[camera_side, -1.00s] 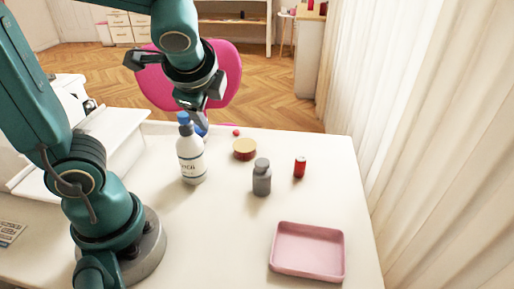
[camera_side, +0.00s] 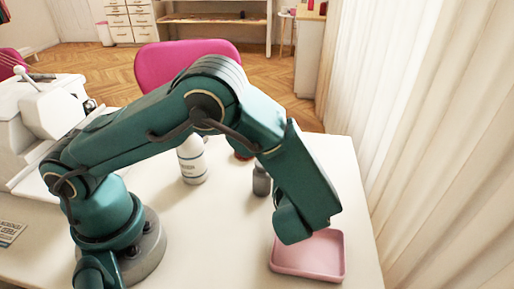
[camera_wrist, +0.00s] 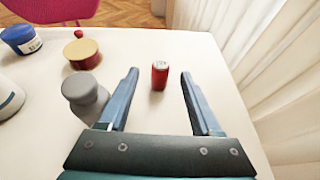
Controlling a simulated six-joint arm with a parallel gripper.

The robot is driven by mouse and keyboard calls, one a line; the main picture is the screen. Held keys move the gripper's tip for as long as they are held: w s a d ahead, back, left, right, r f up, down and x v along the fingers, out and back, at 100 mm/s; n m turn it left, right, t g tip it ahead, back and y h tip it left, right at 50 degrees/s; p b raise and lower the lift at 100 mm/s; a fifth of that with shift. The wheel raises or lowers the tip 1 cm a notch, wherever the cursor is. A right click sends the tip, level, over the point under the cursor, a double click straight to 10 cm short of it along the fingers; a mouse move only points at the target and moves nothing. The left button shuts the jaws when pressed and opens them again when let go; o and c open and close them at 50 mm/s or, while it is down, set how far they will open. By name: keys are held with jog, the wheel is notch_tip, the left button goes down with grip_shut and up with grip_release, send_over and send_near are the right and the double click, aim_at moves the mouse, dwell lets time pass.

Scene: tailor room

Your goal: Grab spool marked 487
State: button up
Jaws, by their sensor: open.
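A small red spool (camera_wrist: 160,76) stands upright on the white table in the wrist view. Its pale top carries a mark too small to read. My gripper (camera_wrist: 159,73) is open and empty, with one finger to the left of the spool and one to the right in that view. Neither finger touches it. In the side view, my arm hides both the spool and the fingers.
A grey bottle (camera_wrist: 85,98) stands close to the left finger. Beyond it are a red tin with a tan top (camera_wrist: 82,54), a small red object (camera_wrist: 78,33) and a blue-and-white container (camera_wrist: 21,39). A white bottle (camera_side: 193,163) and pink tray (camera_side: 340,263) stand on the table.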

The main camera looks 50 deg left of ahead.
jog(key=shift+x, duration=2.45)
jog(key=shift+c, duration=0.3)
grip_shut()
